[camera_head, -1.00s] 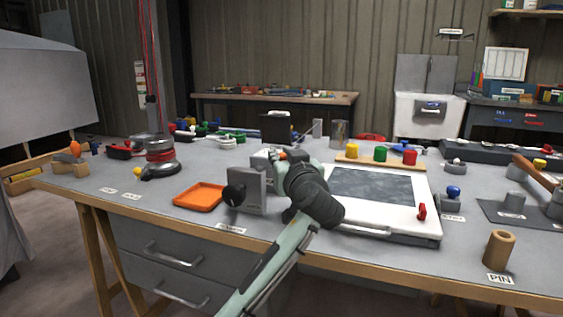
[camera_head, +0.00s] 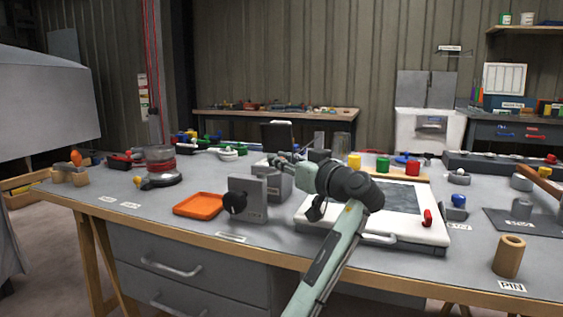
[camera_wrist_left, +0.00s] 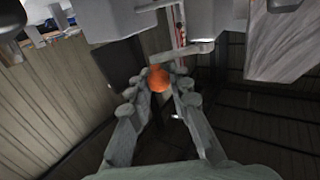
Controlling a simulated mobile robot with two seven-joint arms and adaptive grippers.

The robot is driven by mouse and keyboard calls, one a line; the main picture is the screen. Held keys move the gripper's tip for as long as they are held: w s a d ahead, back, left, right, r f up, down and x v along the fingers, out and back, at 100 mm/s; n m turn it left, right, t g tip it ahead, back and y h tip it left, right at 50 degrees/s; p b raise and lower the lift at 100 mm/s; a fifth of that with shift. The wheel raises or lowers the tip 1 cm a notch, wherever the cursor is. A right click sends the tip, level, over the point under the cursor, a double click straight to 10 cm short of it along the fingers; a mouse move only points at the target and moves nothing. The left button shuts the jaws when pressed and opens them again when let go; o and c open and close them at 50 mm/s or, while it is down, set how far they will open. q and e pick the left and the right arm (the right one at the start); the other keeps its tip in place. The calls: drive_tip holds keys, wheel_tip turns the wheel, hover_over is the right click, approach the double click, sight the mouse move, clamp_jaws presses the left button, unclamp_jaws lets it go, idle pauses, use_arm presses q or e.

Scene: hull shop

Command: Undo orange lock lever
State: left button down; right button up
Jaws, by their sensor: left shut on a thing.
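The orange lock lever shows in the left wrist view as a rounded orange end (camera_wrist_left: 158,79), between the two fingertips of my left gripper (camera_wrist_left: 157,88). The gripper is shut on it. In the head view my left gripper (camera_head: 283,161) points left above a grey box (camera_head: 275,182), behind a grey upright plate with a black knob (camera_head: 235,203). There, the lever is hidden by the gripper or too small to tell. My right gripper is in neither view.
An orange tray (camera_head: 199,205) lies left of the knob plate. A white framed panel (camera_head: 400,233) with a red handle (camera_head: 427,218) lies under my forearm. Red, green and yellow cylinders (camera_head: 384,165) stand behind it. A brown tube (camera_head: 508,256) stands at the front right.

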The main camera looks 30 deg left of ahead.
use_arm(q)
drive_tip(key=c, duration=1.4)
unclamp_jaws()
drive_tip(key=v, duration=1.2)
